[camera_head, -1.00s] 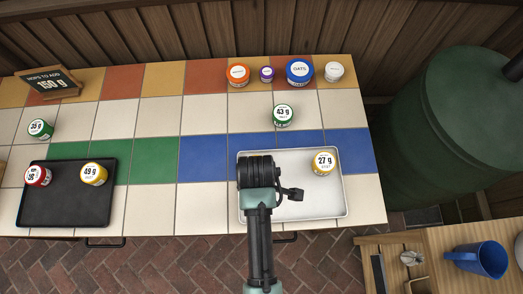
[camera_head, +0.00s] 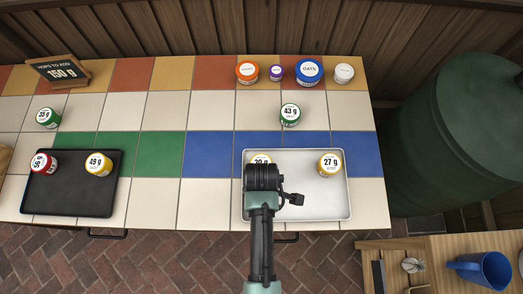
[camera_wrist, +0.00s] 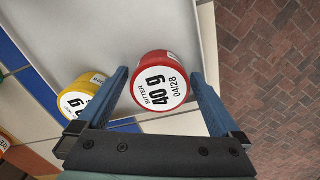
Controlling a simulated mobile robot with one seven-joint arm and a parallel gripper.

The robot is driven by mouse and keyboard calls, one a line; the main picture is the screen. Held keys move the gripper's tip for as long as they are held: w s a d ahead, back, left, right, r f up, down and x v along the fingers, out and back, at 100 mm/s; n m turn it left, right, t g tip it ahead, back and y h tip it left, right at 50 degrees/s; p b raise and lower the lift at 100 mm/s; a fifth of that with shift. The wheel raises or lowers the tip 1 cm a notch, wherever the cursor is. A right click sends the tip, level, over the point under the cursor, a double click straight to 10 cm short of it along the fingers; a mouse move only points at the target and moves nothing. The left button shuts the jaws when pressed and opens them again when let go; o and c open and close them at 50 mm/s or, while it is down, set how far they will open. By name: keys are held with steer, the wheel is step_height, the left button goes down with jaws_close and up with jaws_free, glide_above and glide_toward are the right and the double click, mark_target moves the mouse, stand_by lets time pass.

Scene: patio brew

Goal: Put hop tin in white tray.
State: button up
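My gripper (camera_head: 264,190) is over the left part of the white tray (camera_head: 322,203). In the wrist view my gripper (camera_wrist: 160,80) has its fingertips close on both sides of a red hop tin (camera_wrist: 160,82), labelled bitter, 40 g, and appears shut on it. The arm hides this tin in the head view, and its height over the tray is hard to tell. A yellow 20 g tin (camera_head: 261,158) is in the tray behind my gripper, partly hidden; it shows in the wrist view (camera_wrist: 78,99). A yellow 27 g tin (camera_head: 329,164) stands at the tray's back right.
A black tray (camera_head: 70,197) at left holds a red tin (camera_head: 43,163) and a yellow 49 g tin (camera_head: 99,163). Green tins (camera_head: 290,115) (camera_head: 47,118) stand on the tiles. Lidded jars (camera_head: 309,71) line the back. A sign (camera_head: 60,71) reads hops to add, 150 g.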

steer(key=shift+r, duration=0.1)
step_height(320, 180, up, 12)
steer(key=p, duration=0.1)
steer(key=w+r+m+t, duration=0.3)
steer(key=w+r+t, duration=0.3)
steer(key=w+r, duration=0.65)
steer(key=w+r+m+t, duration=0.3)
steer(key=w+r+t, duration=0.5)
steer(key=r, duration=0.8)
step_height(320, 180, up, 24)
steer(key=s+m+t, duration=0.1)
steer(key=m+t, duration=0.3)
steer(key=t, duration=0.3)
steer(key=s+r+m+t, duration=0.3)
steer(key=s+r+t, duration=0.3)
steer(key=s+r, duration=0.4)
step_height(320, 180, up, 5)
steer(key=shift+f+m, duration=0.15)
steer(key=shift+m, duration=0.15)
